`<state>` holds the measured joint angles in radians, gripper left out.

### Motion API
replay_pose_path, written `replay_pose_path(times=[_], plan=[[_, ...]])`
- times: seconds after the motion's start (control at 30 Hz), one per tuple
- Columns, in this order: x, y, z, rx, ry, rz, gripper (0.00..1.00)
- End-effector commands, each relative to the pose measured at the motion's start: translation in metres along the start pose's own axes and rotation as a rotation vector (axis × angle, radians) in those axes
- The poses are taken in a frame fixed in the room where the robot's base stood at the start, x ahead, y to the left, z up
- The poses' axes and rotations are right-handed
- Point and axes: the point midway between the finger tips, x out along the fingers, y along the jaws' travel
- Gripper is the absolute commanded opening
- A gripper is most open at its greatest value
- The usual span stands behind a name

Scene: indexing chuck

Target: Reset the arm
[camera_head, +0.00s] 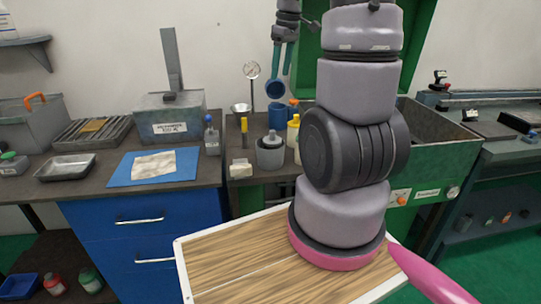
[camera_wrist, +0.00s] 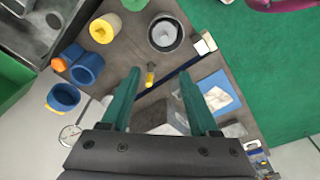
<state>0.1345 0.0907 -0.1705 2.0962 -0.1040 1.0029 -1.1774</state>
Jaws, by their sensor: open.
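My gripper (camera_head: 281,66) hangs from my raised arm in the upper middle of the head view, fingers pointing down over the back of the bench. In the wrist view my gripper (camera_wrist: 157,78) has its two teal fingers spread apart with nothing between them. A yellow-capped thin item (camera_wrist: 150,76) shows beyond the gap, down on the bench. My arm rises at the right of centre in the head view and hides part of the bench and green machine behind it.
Blue cups (camera_head: 283,112), a grey round pot (camera_head: 270,153) and a yellow bottle (camera_head: 293,131) stand on the bench below my gripper. A grey box (camera_head: 170,118) and blue mat (camera_head: 120,173) lie further left. A green cabinet (camera_head: 440,155) stands right.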

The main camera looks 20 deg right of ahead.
Motion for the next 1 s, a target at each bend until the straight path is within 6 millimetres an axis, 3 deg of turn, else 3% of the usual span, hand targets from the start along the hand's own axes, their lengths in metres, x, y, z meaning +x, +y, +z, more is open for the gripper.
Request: replay_pose_path(times=[0.33,0.47,0.57,0.8,1.0], plan=[[-0.001,-0.001,0.000,0.001,0.001,0.001,0.61],[-0.014,-0.013,-0.001,0.042,0.030,0.011,0.61],[-0.037,-0.037,0.000,0.127,0.085,0.024,0.61],[-0.097,-0.119,0.019,0.432,0.274,0.024,0.61],[-0.123,-0.178,0.048,0.665,0.414,-0.020,0.61]])
